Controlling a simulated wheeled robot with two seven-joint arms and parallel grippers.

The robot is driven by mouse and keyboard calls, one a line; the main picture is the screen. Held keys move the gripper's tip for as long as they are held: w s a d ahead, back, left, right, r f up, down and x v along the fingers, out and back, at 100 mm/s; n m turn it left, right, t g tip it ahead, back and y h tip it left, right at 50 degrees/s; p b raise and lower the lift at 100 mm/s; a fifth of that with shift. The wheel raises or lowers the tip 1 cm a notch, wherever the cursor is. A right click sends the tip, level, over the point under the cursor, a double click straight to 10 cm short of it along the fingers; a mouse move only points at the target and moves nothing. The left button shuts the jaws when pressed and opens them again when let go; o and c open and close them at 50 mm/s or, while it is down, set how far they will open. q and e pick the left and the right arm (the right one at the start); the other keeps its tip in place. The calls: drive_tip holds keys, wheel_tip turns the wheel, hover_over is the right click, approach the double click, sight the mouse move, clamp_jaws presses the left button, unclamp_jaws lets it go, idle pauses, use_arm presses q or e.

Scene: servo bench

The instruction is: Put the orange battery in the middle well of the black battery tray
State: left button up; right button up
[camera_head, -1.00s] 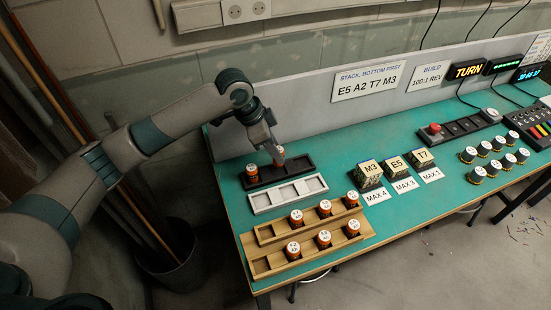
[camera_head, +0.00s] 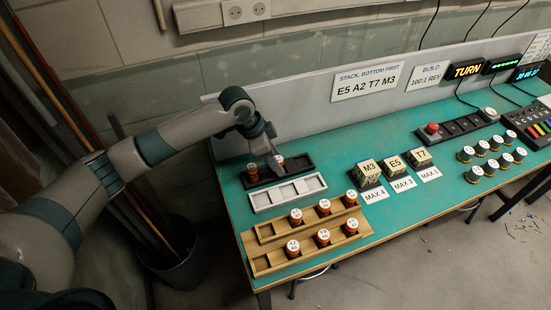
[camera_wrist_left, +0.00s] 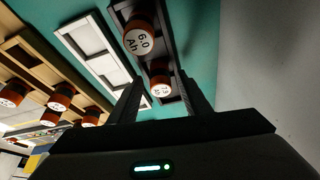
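The black battery tray (camera_head: 309,168) lies at the back left of the bench. One orange battery (camera_head: 252,174) stands in its left well; in the left wrist view this battery (camera_wrist_left: 138,36) reads 6.0 Ah. A second orange battery (camera_wrist_left: 160,82) stands at the middle well, its label partly readable; in the head view it (camera_head: 281,160) is partly behind my gripper. The right well looks empty. My left gripper (camera_head: 275,163) is beside the second battery. In the wrist view its fingers (camera_wrist_left: 161,90) are spread apart, with gaps either side of that battery. My right gripper is not in view.
An empty white tray (camera_head: 262,206) lies just in front of the black one. Wooden racks (camera_head: 262,265) with several orange batteries stand nearer the front edge. Lettered blocks (camera_head: 368,172) are to the right. A grey panel (camera_head: 300,105) stands behind.

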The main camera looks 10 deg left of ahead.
use_arm(q)
drive_tip(key=b+v, duration=0.2)
drive_tip(key=v, duration=1)
drive_tip(key=shift+r+b, duration=0.2)
drive_tip(key=shift+b, duration=0.1)
drive_tip(key=shift+d, duration=0.1)
